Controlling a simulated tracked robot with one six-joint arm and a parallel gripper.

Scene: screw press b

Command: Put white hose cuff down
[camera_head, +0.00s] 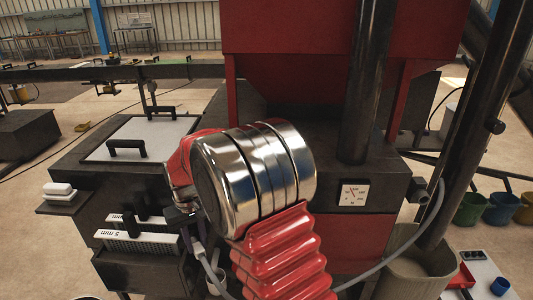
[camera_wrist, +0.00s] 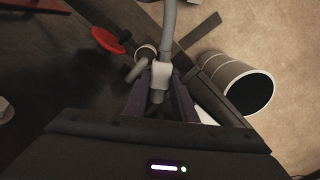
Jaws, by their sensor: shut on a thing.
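The white hose cuff (camera_wrist: 162,74) is at the end of a grey hose (camera_wrist: 170,30) in the wrist view. My gripper (camera_wrist: 160,97) is shut on it, with the dark fingers on either side. In the head view the pale cuff (camera_head: 198,250) shows small, left of my red arm sleeve, below the dark wrist. The grey hose (camera_head: 400,256) runs from there behind my arm to the right side of the machine. My arm hides most of the gripper in the head view.
A grey pipe stub (camera_wrist: 140,66) and a red disc (camera_wrist: 107,40) lie just left of the cuff. A beige bin (camera_head: 418,270) stands at right.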

